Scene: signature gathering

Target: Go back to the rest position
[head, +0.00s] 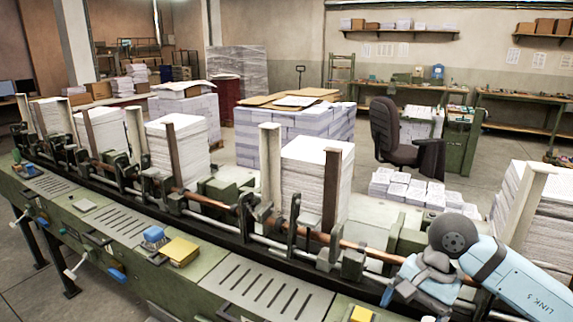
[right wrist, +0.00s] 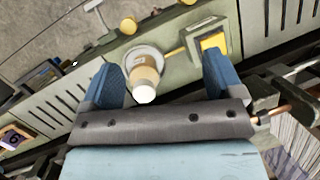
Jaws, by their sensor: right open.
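My right gripper (right wrist: 162,62) is open in the right wrist view, with its two blue fingers spread apart. No object is held against either finger. Beyond the gap between the fingers, a tan, rounded piece with a white end (right wrist: 145,78) stands on a pale disc on the green machine. In the head view my light blue right arm (head: 520,280) comes in from the lower right and reaches low over the near side of the gathering machine (head: 205,262). Its fingertips are hard to make out there. My left gripper is not in view.
Tall paper stacks (head: 315,188) stand along the machine between upright posts. The machine front carries a yellow block (head: 180,251) and a blue knob (head: 154,235). A dark chair (head: 395,135) and a pallet of paper (head: 290,125) stand behind. Floor shows at the lower left.

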